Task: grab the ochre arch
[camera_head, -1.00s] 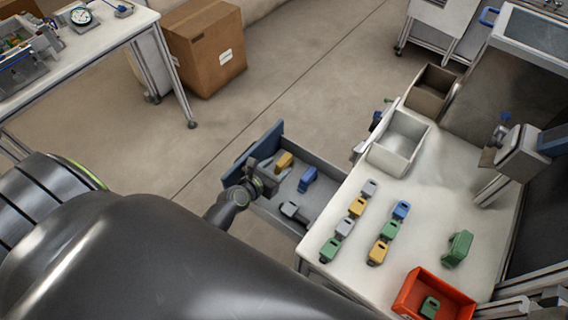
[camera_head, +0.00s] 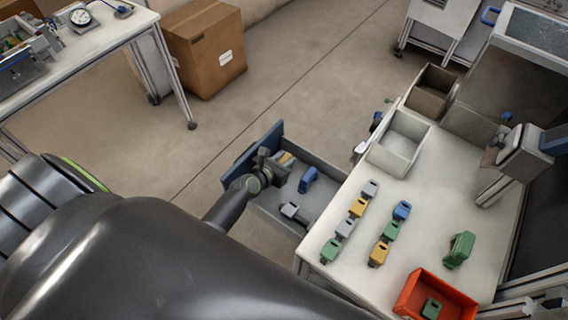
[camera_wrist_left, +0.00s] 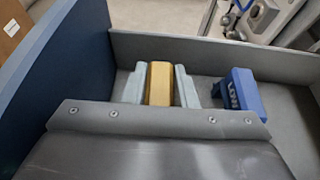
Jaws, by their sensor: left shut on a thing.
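The ochre arch (camera_head: 287,158) is in the open drawer (camera_head: 252,153) with the blue front, mostly covered by my left gripper (camera_head: 277,167) in the head view. In the left wrist view the ochre arch (camera_wrist_left: 159,84) sits between the two pale fingers of my left gripper (camera_wrist_left: 159,88), one against each side. The gripper is shut on it. I cannot tell whether the arch is clear of the drawer floor. My right gripper is not in view.
A blue arch (camera_head: 308,179) lies just right of the gripper in the drawer, also in the wrist view (camera_wrist_left: 242,94). A grey piece (camera_head: 294,212) lies nearer. The white table (camera_head: 345,285) beside the drawer holds several coloured pieces and a red bin (camera_head: 408,294).

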